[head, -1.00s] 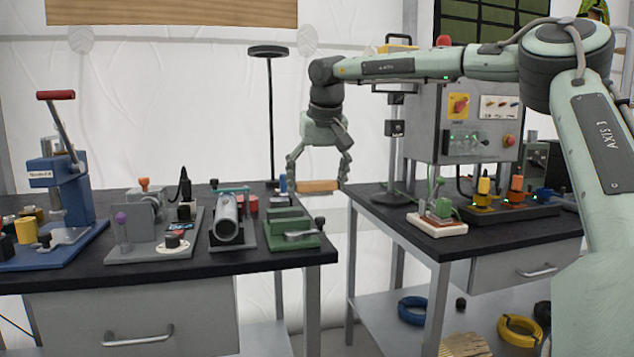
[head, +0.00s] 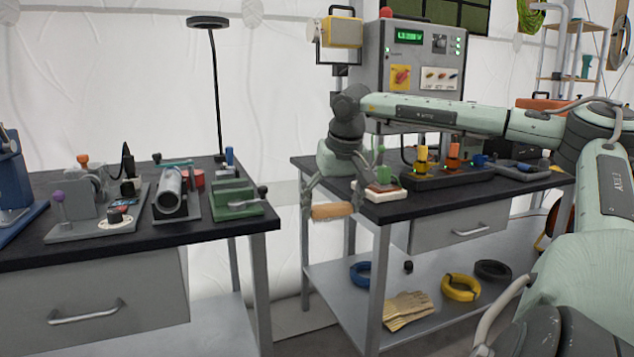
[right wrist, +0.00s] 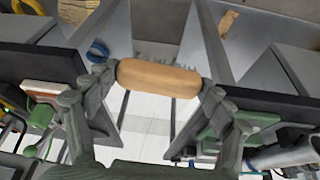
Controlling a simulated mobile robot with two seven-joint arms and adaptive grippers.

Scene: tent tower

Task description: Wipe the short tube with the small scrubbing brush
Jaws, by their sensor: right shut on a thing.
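My right gripper (head: 333,212) is shut on the small scrubbing brush (head: 331,210), a wooden block held level over the gap between the two tables. In the right wrist view the brush (right wrist: 158,77) lies across between the fingertips of the gripper (right wrist: 157,84), with dark bristles along its far side. The short tube (head: 171,188) is a grey metal cylinder lying in a dark cradle on the left table, its open end toward me. The brush is right of the tube and apart from it. My left gripper is not in view.
A green vise (head: 235,200) stands right of the tube, near the left table's edge. A grey fixture (head: 80,200) with knobs is left of it. The right table (head: 385,212) bears a control box (head: 420,60) and coloured switches. Gloves (head: 408,309) and rings lie on its lower shelf.

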